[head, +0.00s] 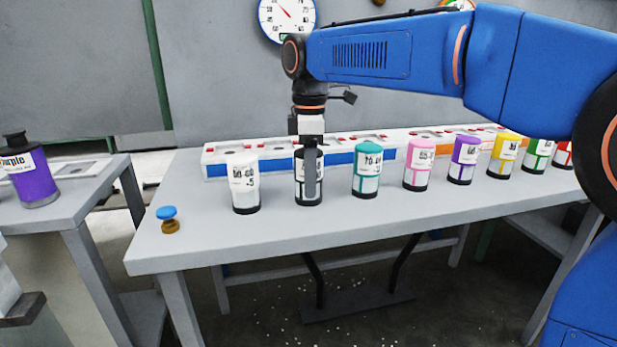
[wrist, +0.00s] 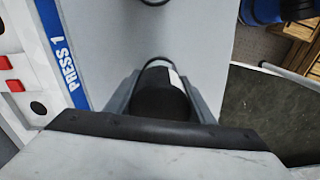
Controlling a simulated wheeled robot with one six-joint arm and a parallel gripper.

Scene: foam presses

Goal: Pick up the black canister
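The black canister (head: 300,190) stands upright on the grey table, in the row of canisters, with a white label. My gripper (head: 311,185) points straight down over it, and one finger covers part of its front. In the wrist view the canister's dark top (wrist: 160,100) lies between the two fingers of my gripper (wrist: 161,92), one on each side. I cannot tell whether the fingers press on it or stand just apart. The canister's base appears to rest on the table.
A white canister (head: 243,185) stands close to the left and a teal one (head: 367,172) to the right, with several other colours beyond. White press panels (head: 225,160) line the table's back. A small blue-topped item (head: 168,220) sits near the left edge. The table front is clear.

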